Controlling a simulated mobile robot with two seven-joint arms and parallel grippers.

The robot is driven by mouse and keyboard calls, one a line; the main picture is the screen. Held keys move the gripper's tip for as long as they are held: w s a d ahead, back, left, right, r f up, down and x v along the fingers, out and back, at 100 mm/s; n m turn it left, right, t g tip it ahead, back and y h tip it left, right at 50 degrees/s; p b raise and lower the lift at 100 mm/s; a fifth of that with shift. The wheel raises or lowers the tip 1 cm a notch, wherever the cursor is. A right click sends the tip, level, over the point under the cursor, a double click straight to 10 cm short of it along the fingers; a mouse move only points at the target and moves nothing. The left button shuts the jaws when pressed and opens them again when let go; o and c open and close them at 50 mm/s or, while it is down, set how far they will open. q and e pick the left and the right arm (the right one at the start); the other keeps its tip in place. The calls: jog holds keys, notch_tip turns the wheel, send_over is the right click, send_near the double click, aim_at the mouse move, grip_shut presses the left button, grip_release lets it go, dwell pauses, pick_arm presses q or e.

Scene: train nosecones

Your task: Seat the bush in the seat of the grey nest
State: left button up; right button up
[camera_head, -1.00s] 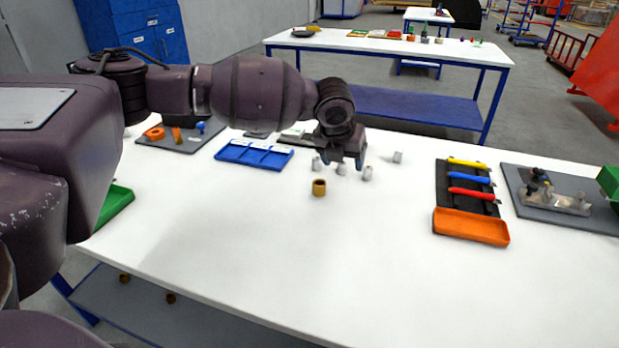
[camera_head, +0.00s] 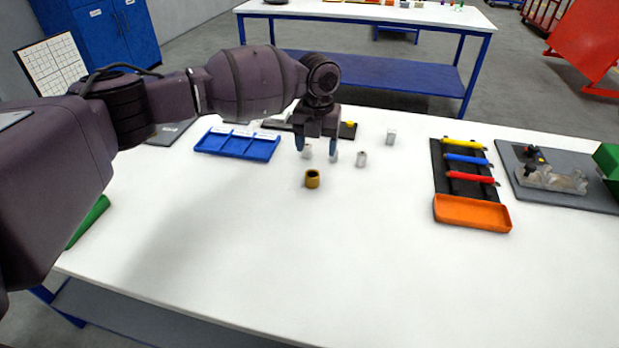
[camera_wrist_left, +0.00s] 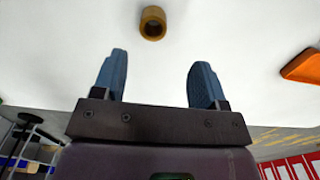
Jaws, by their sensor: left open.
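The bush, a short brass-coloured ring (camera_head: 312,179), stands upright on the white table with its hole facing up. It also shows in the left wrist view (camera_wrist_left: 152,23), beyond the fingertips and roughly centred between them. My left gripper (camera_head: 317,147) is open and empty, with its blue fingers pointing down on the far side of the bush, apart from it. The wrist view shows the same open fingers (camera_wrist_left: 159,62). A grey fixture (camera_head: 550,178) sits on a dark grey board at the right; I cannot tell whether it is the grey nest. My right gripper is not in view.
Several small grey cylinders, one of them here (camera_head: 361,159), stand near my left gripper. A blue compartment tray (camera_head: 237,143) lies left. An orange tray (camera_head: 472,213) and a black rack (camera_head: 449,183) of coloured tools lie right. The table's front middle is clear.

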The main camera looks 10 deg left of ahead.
aim_at(312, 171)
pick_arm(q)
notch_tip(312, 171, down, 3)
jog(key=shift+a+f, duration=0.1)
jog(key=shift+f, duration=0.1)
jog(key=f, duration=0.3)
jog(key=shift+s+a+f, duration=0.15)
jog(key=shift+a+f, duration=0.2)
jog(key=shift+f, duration=0.75)
jog(key=c, duration=1.1)
jog(key=shift+r, duration=0.1)
jog(key=shift+c, duration=0.2)
jog(key=shift+r, duration=0.1)
